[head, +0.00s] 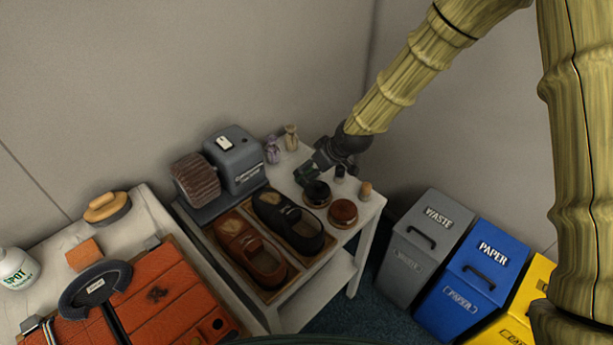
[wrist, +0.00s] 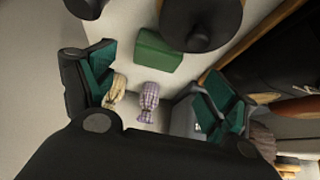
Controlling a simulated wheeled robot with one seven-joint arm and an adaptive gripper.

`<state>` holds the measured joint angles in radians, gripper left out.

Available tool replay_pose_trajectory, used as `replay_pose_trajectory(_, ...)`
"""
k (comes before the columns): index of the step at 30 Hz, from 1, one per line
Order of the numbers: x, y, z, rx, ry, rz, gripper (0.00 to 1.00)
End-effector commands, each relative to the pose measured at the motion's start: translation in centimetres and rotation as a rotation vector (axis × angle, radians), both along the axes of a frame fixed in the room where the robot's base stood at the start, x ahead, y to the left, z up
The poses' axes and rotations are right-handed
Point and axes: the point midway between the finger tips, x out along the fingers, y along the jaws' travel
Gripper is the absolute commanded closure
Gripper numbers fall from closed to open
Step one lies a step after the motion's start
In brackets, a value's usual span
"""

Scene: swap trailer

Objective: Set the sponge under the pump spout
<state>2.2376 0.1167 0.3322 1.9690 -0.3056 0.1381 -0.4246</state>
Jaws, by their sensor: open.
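An orange sponge-like block (head: 84,255) lies on the left bench, to the right of a white bottle labelled SPOT (head: 17,270). The bottle is at the left picture edge, and I cannot make out a pump spout on it. My gripper (head: 318,165) is over the back of the white shoe stand, far from the orange block. In the wrist view my gripper (wrist: 150,95) is open with nothing held. A green block (wrist: 155,52) lies on the white top near the fingers; I cannot tell whether it is a sponge. The gripper seems to hide it in the head view.
Purple (head: 273,150) and cream (head: 291,138) pouches stand close to my gripper. Round tins (head: 343,213), shoes (head: 290,222) and a grey buffing machine (head: 235,160) crowd the stand. A brush (head: 106,207) and orange case (head: 165,290) occupy the left bench. Bins (head: 425,235) stand right.

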Motion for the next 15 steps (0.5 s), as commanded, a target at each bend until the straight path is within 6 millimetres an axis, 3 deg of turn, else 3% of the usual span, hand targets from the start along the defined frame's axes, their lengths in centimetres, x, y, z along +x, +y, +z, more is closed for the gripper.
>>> replay_pose_trajectory(7,0.5,0.4,-0.9,0.0,0.001,0.001,0.14)
replay_pose_trajectory(15,1.9,1.2,-3.3,0.0,0.001,0.001,0.14)
